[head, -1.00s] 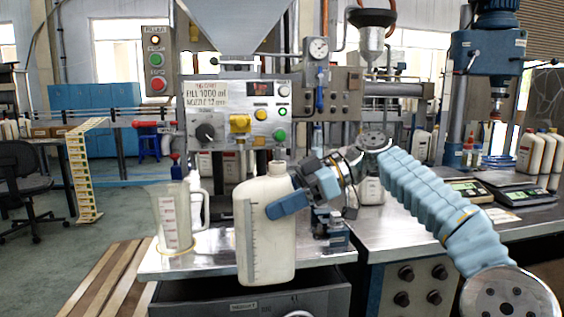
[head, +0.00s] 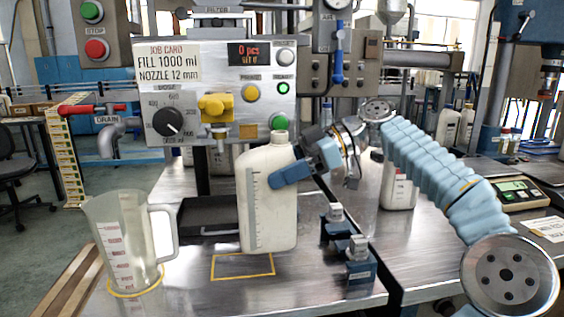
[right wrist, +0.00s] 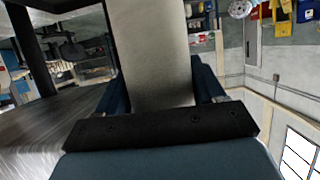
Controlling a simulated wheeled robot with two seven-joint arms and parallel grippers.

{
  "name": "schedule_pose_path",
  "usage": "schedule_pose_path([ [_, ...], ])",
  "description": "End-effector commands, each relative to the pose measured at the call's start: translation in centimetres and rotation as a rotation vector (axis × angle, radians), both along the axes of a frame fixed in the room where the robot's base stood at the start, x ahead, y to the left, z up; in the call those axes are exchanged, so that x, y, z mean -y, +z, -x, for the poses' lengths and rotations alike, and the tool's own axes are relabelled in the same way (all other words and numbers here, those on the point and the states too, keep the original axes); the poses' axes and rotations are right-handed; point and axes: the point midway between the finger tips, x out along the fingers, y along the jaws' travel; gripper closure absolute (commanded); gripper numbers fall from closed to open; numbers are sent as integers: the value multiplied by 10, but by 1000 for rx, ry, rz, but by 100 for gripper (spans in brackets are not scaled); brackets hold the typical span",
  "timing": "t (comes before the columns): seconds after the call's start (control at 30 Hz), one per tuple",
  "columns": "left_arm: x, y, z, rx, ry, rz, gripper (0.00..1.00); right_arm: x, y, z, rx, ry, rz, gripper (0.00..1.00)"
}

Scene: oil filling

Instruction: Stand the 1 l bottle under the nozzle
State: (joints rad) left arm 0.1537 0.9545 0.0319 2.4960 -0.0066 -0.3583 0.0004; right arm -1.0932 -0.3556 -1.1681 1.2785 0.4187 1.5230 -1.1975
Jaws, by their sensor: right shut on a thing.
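The white bottle (head: 267,208), with a graduated strip down its side, is upright in my right gripper (head: 291,176). The gripper is shut on its upper right side. In the right wrist view the bottle (right wrist: 158,50) fills the space between the fingers. Its base appears just above or at the steel table, behind the yellow outlined rectangle (head: 243,267); I cannot tell if it touches. My left gripper is not in view.
A clear measuring jug (head: 125,240) stands at the left of the steel table (head: 315,285). A dark tray (head: 207,215) lies behind the bottle. Two small blue clamps (head: 360,262) are to its right. Another white bottle (head: 399,187) stands farther back.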

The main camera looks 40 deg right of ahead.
Motion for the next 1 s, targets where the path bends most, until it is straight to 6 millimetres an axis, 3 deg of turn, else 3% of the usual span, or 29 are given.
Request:
schedule_pose_path([
  [0.6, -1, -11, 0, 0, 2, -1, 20, -28, -43, -17, -1, 0, 0, 77],
  [1.0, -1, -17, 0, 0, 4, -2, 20, -60, -42, -37, 0, 0, 1, 77],
])
